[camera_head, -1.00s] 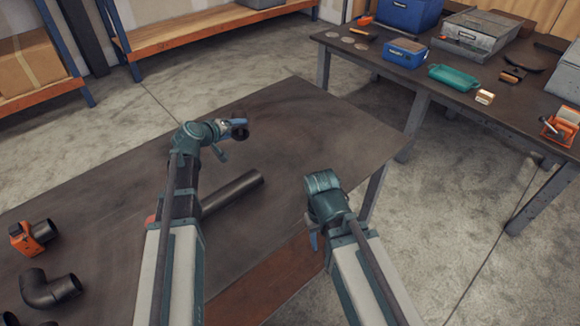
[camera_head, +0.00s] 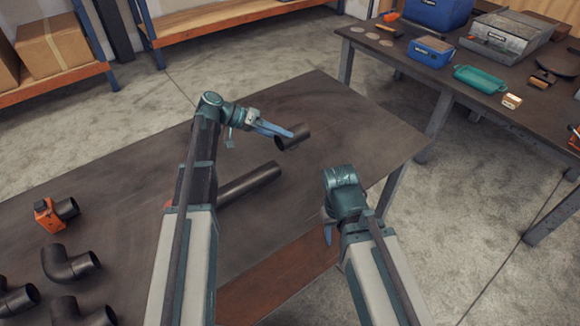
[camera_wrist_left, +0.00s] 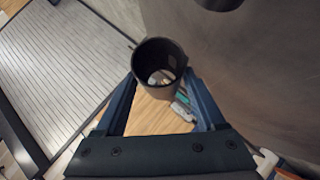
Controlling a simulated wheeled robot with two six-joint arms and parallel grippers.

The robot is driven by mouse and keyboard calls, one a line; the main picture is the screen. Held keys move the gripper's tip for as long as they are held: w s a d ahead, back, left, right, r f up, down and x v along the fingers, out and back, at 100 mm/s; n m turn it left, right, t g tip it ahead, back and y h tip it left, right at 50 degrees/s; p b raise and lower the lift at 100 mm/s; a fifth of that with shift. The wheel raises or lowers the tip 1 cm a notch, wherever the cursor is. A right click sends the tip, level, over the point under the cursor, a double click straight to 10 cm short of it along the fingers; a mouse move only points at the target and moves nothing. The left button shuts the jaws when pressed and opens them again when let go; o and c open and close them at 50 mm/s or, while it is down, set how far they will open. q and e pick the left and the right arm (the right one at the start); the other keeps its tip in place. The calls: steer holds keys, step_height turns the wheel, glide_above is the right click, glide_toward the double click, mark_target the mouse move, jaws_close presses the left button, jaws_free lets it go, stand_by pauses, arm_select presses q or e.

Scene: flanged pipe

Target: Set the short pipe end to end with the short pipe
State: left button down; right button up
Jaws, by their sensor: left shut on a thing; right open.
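My left gripper (camera_head: 284,132) is shut on a short dark pipe (camera_head: 295,138), held above the table beyond the end of a second pipe. In the left wrist view the held pipe (camera_wrist_left: 151,68) sits between the fingertips, its open end facing the camera. The second dark pipe (camera_head: 250,184) lies on the table; my left arm hides its near end. The two pipes are apart. A dark round end (camera_wrist_left: 218,3), cut by the top edge of the wrist view, may be that pipe. My right gripper (camera_head: 328,235) is open and empty by the table's front edge.
Several dark elbow fittings (camera_head: 68,265) and an orange-clamped pipe piece (camera_head: 55,213) lie at the left of the dark table (camera_head: 130,205). The table's far right is clear. A second table (camera_head: 440,80) with blue boxes stands behind, across a floor gap.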

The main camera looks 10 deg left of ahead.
mark_target(280, 150)
arm_select(q)
steer(key=shift+f+b, duration=3.05)
steer(key=shift+f, duration=0.1)
steer(key=shift+f, duration=0.1)
step_height(280, 150, down, 4)
steer(key=b, duration=0.3)
steer(key=shift+r+b, duration=0.25)
steer(key=shift+b, duration=0.1)
steer(key=shift+f, duration=0.2)
jaws_free()
steer(key=shift+r, duration=0.1)
